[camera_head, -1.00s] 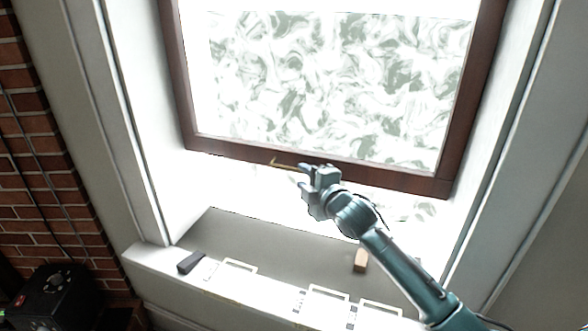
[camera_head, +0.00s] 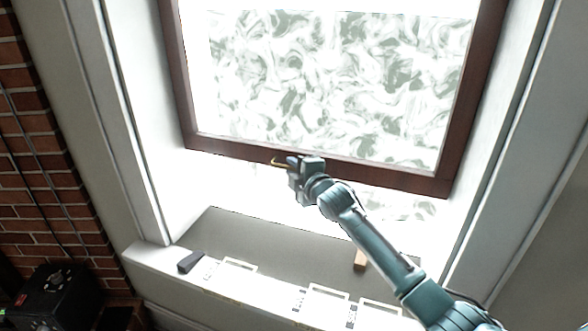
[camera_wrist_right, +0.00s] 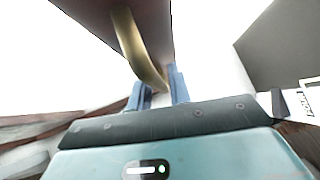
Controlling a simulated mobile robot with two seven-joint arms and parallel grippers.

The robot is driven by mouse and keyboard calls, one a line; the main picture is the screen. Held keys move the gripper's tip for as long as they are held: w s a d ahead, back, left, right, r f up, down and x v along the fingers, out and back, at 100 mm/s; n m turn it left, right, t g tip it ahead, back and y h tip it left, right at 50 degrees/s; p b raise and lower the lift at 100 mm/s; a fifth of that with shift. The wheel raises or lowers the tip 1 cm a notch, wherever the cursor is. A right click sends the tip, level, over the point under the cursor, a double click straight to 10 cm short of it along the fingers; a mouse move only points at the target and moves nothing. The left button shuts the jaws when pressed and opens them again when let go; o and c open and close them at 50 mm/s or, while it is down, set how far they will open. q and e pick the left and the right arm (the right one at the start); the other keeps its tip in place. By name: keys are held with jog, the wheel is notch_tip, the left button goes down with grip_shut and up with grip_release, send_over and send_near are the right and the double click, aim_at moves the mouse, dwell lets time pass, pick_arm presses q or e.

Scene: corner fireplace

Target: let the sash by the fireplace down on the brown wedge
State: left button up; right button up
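The sash (camera_head: 320,169) is a dark red-brown frame with patterned glass, raised well above the sill. A brass handle (camera_head: 277,161) sticks out from its bottom rail. My right gripper (camera_head: 290,166) is at this handle. In the right wrist view, the curved brass handle (camera_wrist_right: 140,50) reaches down between the two blue fingers (camera_wrist_right: 158,92); they stand apart with a gap visible beside the brass, so the gripper looks open around it. My left gripper is out of view.
A dark grey wedge (camera_head: 190,262) lies at the left of the sill (camera_head: 230,228). Several white outlined frames (camera_head: 326,297) lie along the sill's front edge. A brick wall (camera_head: 30,140) and a black box-like device (camera_head: 58,296) are at the left.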

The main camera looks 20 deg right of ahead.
grip_shut()
notch_tip(320, 180, down, 21)
jog(key=b, duration=1.2)
jog(key=shift+s+b, duration=0.15)
jog(key=shift+b, duration=0.15)
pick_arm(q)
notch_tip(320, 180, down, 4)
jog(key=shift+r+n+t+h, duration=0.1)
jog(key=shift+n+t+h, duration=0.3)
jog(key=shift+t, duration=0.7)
pick_arm(e)
jog(key=shift+f, duration=0.45)
jog(key=shift+o, duration=0.3)
grip_release()
jog(key=shift+o, duration=1.3)
jog(key=shift+r, duration=0.3)
